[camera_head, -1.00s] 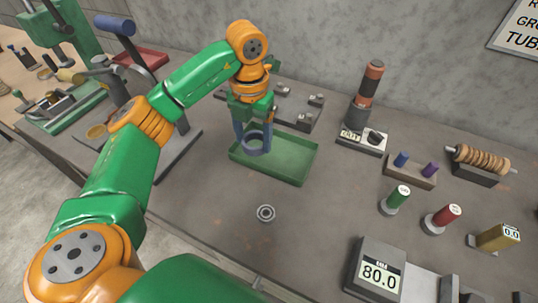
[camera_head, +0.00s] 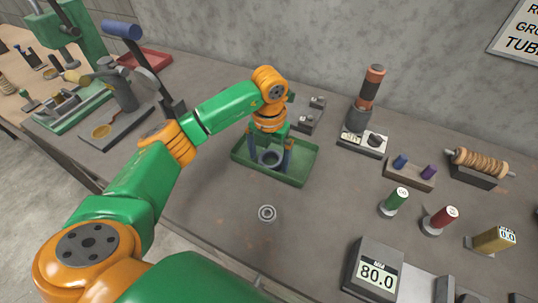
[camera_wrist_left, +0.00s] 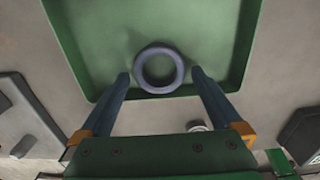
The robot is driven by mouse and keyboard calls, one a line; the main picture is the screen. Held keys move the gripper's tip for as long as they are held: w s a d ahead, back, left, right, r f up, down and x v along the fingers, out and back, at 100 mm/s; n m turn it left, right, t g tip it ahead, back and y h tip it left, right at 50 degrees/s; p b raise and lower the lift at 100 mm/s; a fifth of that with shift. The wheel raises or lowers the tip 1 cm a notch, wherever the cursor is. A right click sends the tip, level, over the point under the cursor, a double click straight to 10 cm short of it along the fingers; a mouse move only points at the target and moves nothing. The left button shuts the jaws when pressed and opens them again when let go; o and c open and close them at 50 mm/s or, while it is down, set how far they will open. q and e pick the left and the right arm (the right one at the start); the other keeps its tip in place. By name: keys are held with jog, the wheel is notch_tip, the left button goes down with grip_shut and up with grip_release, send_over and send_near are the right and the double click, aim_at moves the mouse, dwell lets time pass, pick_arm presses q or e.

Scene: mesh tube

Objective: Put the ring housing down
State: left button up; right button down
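The ring housing, a blue-grey ring (camera_head: 270,166), is inside the green tray (camera_head: 307,163) in the head view. In the left wrist view the ring (camera_wrist_left: 159,88) appears to lie flat on the tray floor, near the tray's near wall. My left gripper (camera_head: 270,166) reaches down into the tray from above. Its two blue-grey fingers stand on either side of the ring. In the left wrist view a gap shows between each fingertip and the ring, so the left gripper (camera_wrist_left: 160,75) is open. My right gripper is not in view.
A small bearing (camera_head: 267,213) lies on the bench in front of the tray. A grey block with metal parts (camera_head: 308,122) is behind the tray. A tool base (camera_head: 362,142) and a display scale (camera_head: 376,275) stand to the right. A lever press (camera_head: 120,95) is at left.

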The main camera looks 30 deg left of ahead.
pick_arm(q)
jog(key=shift+r, duration=0.15)
notch_tip(320, 180, up, 4)
jog(key=shift+w+r+b, duration=0.1)
jog(key=shift+r+b, duration=0.15)
jog(key=shift+b, duration=0.3)
notch_tip(320, 180, up, 8)
jog(key=p, duration=0.1)
jog(key=shift+f+p, duration=0.25)
jog(key=shift+p, duration=0.05)
